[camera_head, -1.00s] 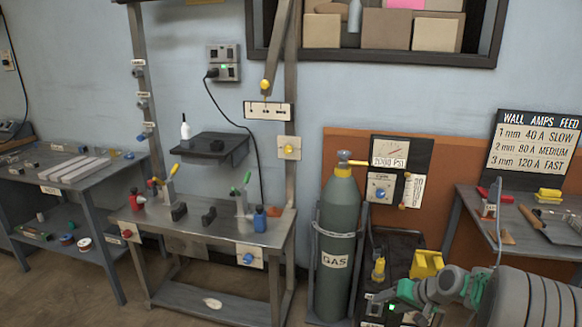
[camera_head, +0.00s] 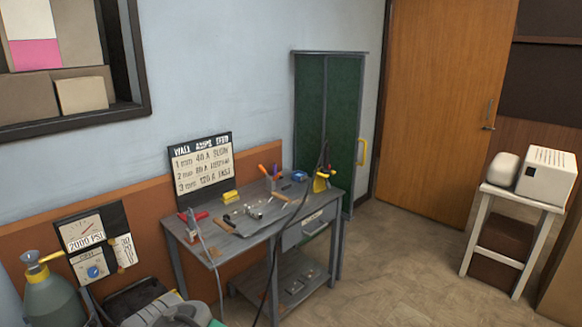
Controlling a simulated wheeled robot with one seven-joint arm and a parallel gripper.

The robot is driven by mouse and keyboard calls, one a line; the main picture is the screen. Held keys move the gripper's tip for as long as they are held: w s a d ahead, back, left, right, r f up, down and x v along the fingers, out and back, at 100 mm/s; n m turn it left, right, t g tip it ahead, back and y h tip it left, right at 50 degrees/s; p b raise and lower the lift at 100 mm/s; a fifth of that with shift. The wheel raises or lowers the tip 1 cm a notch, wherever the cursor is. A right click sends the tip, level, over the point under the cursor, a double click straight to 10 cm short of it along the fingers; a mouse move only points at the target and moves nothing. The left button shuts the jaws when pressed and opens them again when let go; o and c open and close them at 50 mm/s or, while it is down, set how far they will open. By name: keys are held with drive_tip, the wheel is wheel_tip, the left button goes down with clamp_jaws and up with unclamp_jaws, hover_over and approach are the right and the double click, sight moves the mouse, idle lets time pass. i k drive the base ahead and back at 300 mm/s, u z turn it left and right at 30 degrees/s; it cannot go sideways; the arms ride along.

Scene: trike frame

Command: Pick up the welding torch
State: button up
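A yellow holder (camera_head: 321,182) stands at the right end of the grey workbench (camera_head: 240,245). A dark, thin, upright thing (camera_head: 324,158) is in or at this holder, with a black cable running from it down across the bench front; it looks like the welding torch, but it is too small to be sure. My gripper cannot be made out; only a bit of grey and green at the bottom edge, which looks like my arm, shows well left of the holder.
The bench also holds a red-handled thing (camera_head: 194,216) with a grey cable, a yellow block (camera_head: 230,196) and small tools. A gas cylinder (camera_head: 50,300) stands at lower left. A green cabinet (camera_head: 328,125) is behind the bench. Floor (camera_head: 400,270) is open to its right.

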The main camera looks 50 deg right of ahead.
sight(326, 154)
drive_tip(key=z, duration=1.9)
